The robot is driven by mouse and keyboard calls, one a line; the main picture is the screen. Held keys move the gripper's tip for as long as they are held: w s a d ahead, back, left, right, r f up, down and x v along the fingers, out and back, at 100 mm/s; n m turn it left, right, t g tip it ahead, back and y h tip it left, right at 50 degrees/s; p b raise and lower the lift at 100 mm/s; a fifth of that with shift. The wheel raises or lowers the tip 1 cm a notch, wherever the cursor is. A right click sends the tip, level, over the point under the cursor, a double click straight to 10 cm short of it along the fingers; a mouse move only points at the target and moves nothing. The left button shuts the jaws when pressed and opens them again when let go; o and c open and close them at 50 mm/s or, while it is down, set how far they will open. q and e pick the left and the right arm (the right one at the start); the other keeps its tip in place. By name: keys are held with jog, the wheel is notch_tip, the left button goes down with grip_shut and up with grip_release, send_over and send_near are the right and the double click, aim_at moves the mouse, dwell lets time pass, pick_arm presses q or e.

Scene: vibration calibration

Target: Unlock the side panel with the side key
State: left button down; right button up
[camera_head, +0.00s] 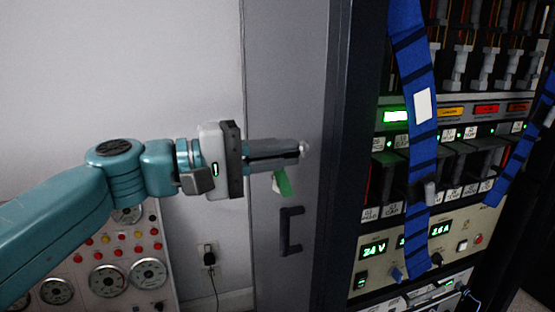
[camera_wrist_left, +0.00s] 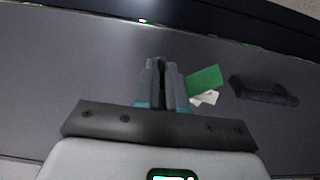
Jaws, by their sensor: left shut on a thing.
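The side panel (camera_head: 285,70) is a tall grey door on the side of the dark cabinet; it fills the background of the left wrist view (camera_wrist_left: 70,75). My left gripper (camera_head: 298,150) is shut with its fingertips at the panel, above the handle, by a small bright round spot that looks like the lock (camera_head: 305,148). A green tag (camera_head: 283,183) hangs below the fingers, and it also shows right of them in the left wrist view (camera_wrist_left: 204,80) with a white piece. The side key itself is hidden between the fingers; I cannot tell how far it sits in the lock.
A black handle (camera_head: 291,230) sticks out of the panel below my gripper. The open rack (camera_head: 440,225) with blue straps (camera_head: 412,60) stands to the right. A gauge panel (camera_head: 120,255) and a wall outlet (camera_head: 208,256) with a plugged cord are at lower left.

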jog(key=shift+f, duration=0.1)
dwell(0.4)
pick_arm(q)
jog(key=c, duration=1.2)
grip_release()
jog(key=shift+d, duration=0.1)
jog(key=shift+f, duration=0.2)
pick_arm(e)
jog(key=shift+a, duration=0.15)
